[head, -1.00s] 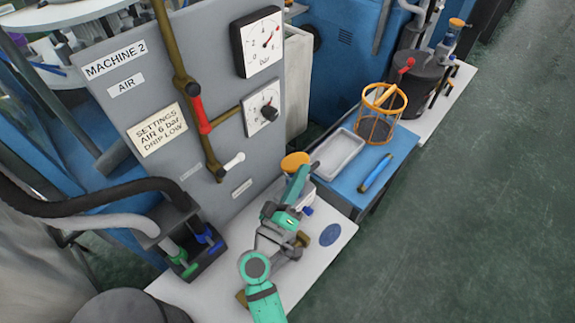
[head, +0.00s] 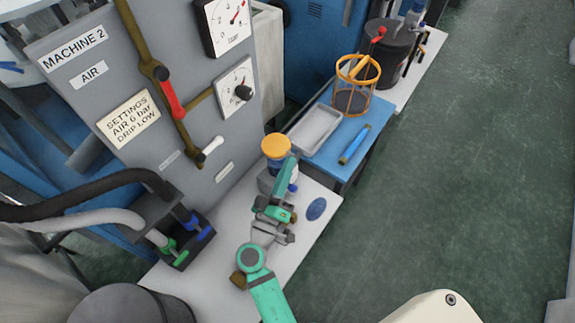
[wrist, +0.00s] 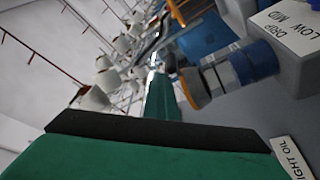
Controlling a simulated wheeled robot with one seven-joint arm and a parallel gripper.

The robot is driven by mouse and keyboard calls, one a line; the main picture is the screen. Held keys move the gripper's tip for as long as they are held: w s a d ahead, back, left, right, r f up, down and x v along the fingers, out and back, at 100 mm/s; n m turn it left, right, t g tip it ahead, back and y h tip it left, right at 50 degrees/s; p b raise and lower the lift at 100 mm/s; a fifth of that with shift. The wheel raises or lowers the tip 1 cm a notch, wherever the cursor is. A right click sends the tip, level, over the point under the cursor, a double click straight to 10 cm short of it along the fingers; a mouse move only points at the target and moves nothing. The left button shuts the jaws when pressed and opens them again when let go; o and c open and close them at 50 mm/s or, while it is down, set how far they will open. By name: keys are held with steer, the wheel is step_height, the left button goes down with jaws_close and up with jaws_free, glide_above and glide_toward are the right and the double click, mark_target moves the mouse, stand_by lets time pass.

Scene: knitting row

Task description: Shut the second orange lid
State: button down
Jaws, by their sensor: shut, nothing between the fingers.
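An orange lid (head: 276,146) tops a blue and clear jar (head: 278,166) beside the grey machine panel. In the wrist view the same lid (wrist: 195,88) lies across the end of the blue jar (wrist: 255,62); I cannot tell if it is fully seated. My teal gripper (head: 292,160) is shut and empty, its tip right beside the lid and jar, on their right in the head view. It covers part of the jar. In the wrist view my finger (wrist: 160,95) is left of the lid; contact is unclear.
A blue table (head: 333,160) beyond holds a grey tray (head: 315,128), an orange wire basket (head: 357,95) and a blue tube (head: 354,145). The panel with brown pipe and red lever (head: 170,100) stands close on the left. The green floor (head: 460,180) at right is clear.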

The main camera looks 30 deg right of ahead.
steer(key=shift+s+d+f, duration=0.1)
steer(key=shift+f, duration=0.35)
steer(key=w+a+v, duration=0.1)
steer(key=w+v, duration=0.1)
steer(key=v, duration=0.7)
steer(key=shift+s+a+f, duration=0.15)
steer(key=shift+s+a, duration=0.1)
steer(key=shift+a, duration=0.25)
